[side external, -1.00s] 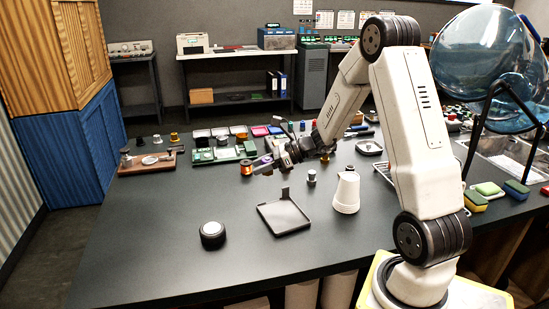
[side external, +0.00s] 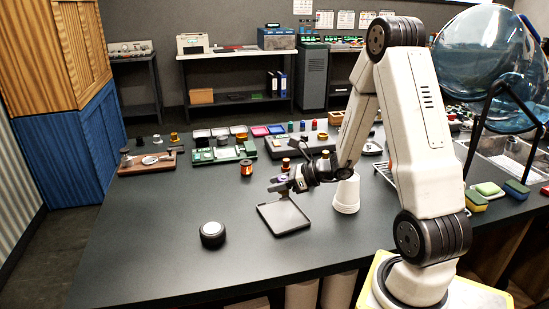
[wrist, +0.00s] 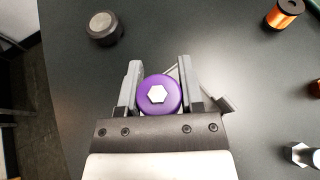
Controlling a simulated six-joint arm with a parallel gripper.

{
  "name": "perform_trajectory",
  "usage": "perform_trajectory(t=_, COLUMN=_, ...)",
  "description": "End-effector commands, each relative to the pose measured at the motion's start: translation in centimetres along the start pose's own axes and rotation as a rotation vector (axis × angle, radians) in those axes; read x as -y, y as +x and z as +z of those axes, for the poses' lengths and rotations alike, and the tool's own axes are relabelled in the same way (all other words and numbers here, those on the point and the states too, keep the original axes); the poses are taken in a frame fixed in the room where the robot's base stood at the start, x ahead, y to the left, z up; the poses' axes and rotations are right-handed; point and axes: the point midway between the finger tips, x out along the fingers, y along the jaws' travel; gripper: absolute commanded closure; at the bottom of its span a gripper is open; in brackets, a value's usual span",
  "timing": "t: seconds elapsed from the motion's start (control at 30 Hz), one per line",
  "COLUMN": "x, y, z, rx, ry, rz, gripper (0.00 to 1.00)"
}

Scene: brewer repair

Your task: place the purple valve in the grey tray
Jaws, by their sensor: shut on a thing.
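The purple valve (wrist: 170,84), a round purple knob with a white hex centre, sits between the two fingers of my gripper (wrist: 158,92) in the wrist view. The fingers are shut on it. In the side view my gripper (side external: 280,186) is low over the back left edge of the grey tray (side external: 287,219), and the valve is too small there to make out clearly. The tray is a flat, shallow square with a low rim, and its visible floor is empty. In the wrist view my gripper hides most of the tray. I cannot tell whether the valve touches it.
A white cone-shaped cup (side external: 346,195) stands right of the tray. A round black puck with a pale top (side external: 212,234) lies to the left. A copper spool (side external: 246,168) stands behind. The table front left is clear.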

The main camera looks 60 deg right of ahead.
Motion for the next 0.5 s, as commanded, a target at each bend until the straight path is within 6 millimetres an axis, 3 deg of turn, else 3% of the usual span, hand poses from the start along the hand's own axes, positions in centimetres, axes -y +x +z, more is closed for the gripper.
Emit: perform_trajectory(t=0.5, x=0.0, y=1.5, z=-3.5, rx=0.0, ry=0.002, rz=0.002, gripper=1.0)
